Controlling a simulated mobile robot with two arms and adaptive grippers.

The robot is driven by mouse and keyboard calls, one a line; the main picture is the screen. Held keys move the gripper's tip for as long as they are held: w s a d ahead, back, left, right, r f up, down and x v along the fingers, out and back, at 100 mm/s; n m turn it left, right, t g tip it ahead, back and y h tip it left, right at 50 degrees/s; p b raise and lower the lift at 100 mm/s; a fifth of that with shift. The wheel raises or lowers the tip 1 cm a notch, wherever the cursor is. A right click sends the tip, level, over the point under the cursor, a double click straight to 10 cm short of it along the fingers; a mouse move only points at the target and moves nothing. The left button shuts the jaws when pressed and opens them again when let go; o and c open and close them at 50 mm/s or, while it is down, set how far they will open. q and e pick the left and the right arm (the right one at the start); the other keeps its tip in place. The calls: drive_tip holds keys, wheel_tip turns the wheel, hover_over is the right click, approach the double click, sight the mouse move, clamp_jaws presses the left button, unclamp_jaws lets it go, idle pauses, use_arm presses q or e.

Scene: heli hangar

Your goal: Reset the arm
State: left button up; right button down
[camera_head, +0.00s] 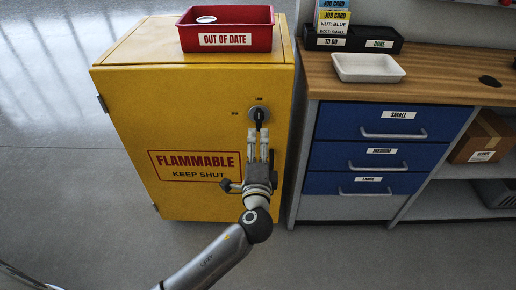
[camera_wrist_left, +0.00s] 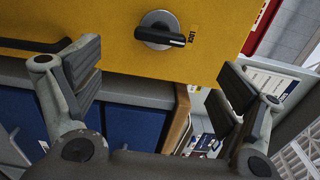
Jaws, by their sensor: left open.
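My left gripper (camera_head: 258,132) is in front of the yellow cabinet (camera_head: 190,110), its fingers pointing up at the cabinet's round knob (camera_head: 258,115). The knob has a grey disc and a black handle; in the wrist view (camera_wrist_left: 158,30) the handle points at a small label that looks like "LOCK". The left gripper also shows in the wrist view (camera_wrist_left: 160,85), with its fingers wide apart and nothing between them. The knob lies beyond the fingertips there; whether any finger touches it I cannot tell. My right gripper is not in view.
A red "OUT OF DATE" bin (camera_head: 226,28) stands on the cabinet. To the right, a wooden worktop (camera_head: 440,75) holds a white tray (camera_head: 368,68) and a black card holder (camera_head: 352,40), above blue drawers (camera_head: 380,156). A cardboard box (camera_head: 482,138) sits on a shelf. The floor at left is clear.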

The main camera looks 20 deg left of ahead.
use_arm(q)
drive_tip(key=s+a+f+n+g+h, duration=0.15)
drive_tip(key=s+f+g, duration=0.35)
drive_tip(key=f, duration=0.6)
drive_tip(key=s+a+f+n+g, duration=0.1)
drive_tip(key=s+f+n+g, duration=0.15)
drive_tip(key=s+f, duration=0.7)
drive_tip(key=s+a+f+n+g+h, duration=0.1)
drive_tip(key=s+a+f+n+g, duration=0.15)
drive_tip(key=f, duration=1.15)
drive_tip(key=s+f+n+g+h, duration=0.1)
drive_tip(key=s+f+n+g, duration=0.3)
drive_tip(key=s, duration=0.5)
drive_tip(key=s+f+n+g+h, duration=0.1)
drive_tip(key=s+f+n+h, duration=0.15)
drive_tip(key=s+f, duration=0.55)
drive_tip(key=s+a+r+p, duration=0.1)
drive_tip(key=s+r+p, duration=0.1)
drive_tip(key=s+p, duration=0.5)
drive_tip(key=s+r+g+y+p, duration=0.1)
drive_tip(key=s+r+p, duration=0.1)
drive_tip(key=s+p, duration=0.6)
drive_tip(key=shift+s+a, duration=0.35)
drive_tip(key=shift+a, duration=0.05)
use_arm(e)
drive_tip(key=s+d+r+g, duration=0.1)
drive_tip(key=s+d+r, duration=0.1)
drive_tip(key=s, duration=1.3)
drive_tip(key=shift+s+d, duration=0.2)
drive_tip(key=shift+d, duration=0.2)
